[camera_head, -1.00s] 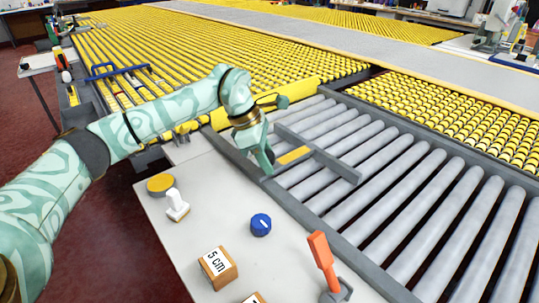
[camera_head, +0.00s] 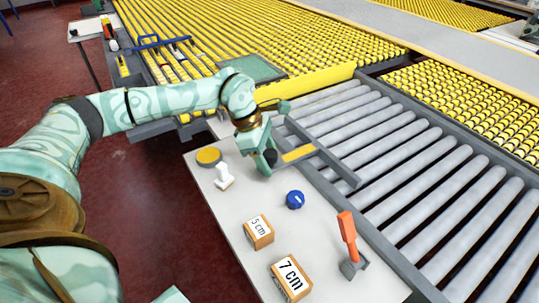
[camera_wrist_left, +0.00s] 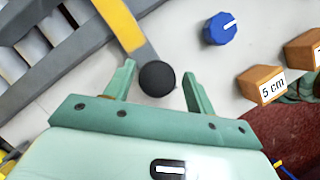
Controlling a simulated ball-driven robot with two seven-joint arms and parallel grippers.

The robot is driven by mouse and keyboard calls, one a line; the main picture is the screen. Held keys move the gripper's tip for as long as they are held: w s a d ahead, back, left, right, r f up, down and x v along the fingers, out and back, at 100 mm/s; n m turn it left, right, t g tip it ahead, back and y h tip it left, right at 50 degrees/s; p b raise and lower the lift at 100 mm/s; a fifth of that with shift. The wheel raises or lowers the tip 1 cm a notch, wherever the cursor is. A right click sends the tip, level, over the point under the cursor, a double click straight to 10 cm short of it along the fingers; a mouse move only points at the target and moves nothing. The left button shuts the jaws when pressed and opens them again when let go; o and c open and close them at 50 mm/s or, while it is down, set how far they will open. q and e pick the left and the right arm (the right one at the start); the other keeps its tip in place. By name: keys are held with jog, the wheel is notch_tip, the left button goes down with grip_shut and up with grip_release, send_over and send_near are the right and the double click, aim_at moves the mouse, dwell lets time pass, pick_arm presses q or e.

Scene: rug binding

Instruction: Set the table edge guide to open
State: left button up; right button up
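The table edge guide is a grey bar frame with a yellow stripe (camera_head: 298,153), lying over the near end of the grey rollers. Its arm with the yellow stripe also shows in the left wrist view (camera_wrist_left: 120,25), running toward a round black knob (camera_wrist_left: 157,78). My left gripper (camera_head: 268,160) is at the knob end of the guide. In the left wrist view, the fingers of my left gripper (camera_wrist_left: 157,85) are apart, one on each side of the knob, with gaps visible.
The white side table holds a yellow disc (camera_head: 209,155), a white switch (camera_head: 224,177), a blue dial (camera_head: 295,200), a 5 cm block (camera_head: 259,233), a 7 cm block (camera_head: 291,280) and an orange lever (camera_head: 347,232). Grey rollers (camera_head: 400,150) lie beyond its edge.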

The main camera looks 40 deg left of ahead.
pick_arm(q)
jog(key=shift+w, duration=0.1)
jog(key=shift+a+r, duration=0.1)
jog(key=shift+r, duration=0.25)
jog(key=p+v, duration=0.5)
jog(key=v, duration=1)
jog(key=shift+r, duration=0.3)
pick_arm(e)
jog(key=r, duration=0.1)
jog(key=w+r, duration=0.1)
jog(key=r, duration=0.1)
jog(key=w+r, duration=0.1)
jog(key=shift+r, duration=0.25)
